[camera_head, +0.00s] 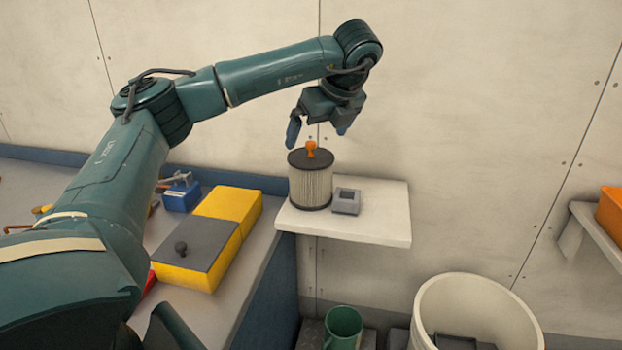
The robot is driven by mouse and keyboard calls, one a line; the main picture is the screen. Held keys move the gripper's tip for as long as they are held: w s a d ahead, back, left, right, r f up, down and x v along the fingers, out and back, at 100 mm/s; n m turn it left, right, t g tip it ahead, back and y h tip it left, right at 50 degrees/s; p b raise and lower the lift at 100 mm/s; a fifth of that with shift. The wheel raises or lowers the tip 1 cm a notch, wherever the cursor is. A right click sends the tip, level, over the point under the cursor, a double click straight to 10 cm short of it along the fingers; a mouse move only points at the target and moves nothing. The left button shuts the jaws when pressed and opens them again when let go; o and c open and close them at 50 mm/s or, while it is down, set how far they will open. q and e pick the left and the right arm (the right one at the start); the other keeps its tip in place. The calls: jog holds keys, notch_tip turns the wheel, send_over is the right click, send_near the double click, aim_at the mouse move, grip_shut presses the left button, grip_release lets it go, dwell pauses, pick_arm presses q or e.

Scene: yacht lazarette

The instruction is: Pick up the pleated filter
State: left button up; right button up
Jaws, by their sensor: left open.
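The pleated filter (311,184) is a short cylinder with pale pleated sides, dark end caps and an orange knob on top. It stands upright on a small white wall shelf (390,224). My left gripper (316,141) is directly above it, pointing down. Its two fingers are apart, one to the left and one to the right of the orange knob, and seem level with or slightly above it. I cannot tell whether they touch anything. My right gripper is not in view.
A small grey block (346,204) sits close right of the filter. A yellow and grey box (198,258) and a blue item (181,195) are on the bench at left. A white bucket (430,300) and a green cup (344,325) stand below. An orange bin (610,214) is on a right shelf.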

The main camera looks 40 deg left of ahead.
aim_at(312, 142)
pick_arm(q)
jog(key=shift+x, duration=1.15)
jog(key=x, duration=0.1)
jog(key=p+x, duration=0.1)
jog(key=x, duration=0.2)
jog(key=shift+w+a+r, duration=0.1)
jog(key=shift+w+a, duration=0.2)
jog(key=shift+a, duration=0.15)
jog(key=shift+a+f, duration=0.15)
jog(key=shift+f, duration=0.2)
jog(key=shift+w, duration=0.1)
jog(key=c, duration=0.7)
jog(key=shift+r, duration=0.1)
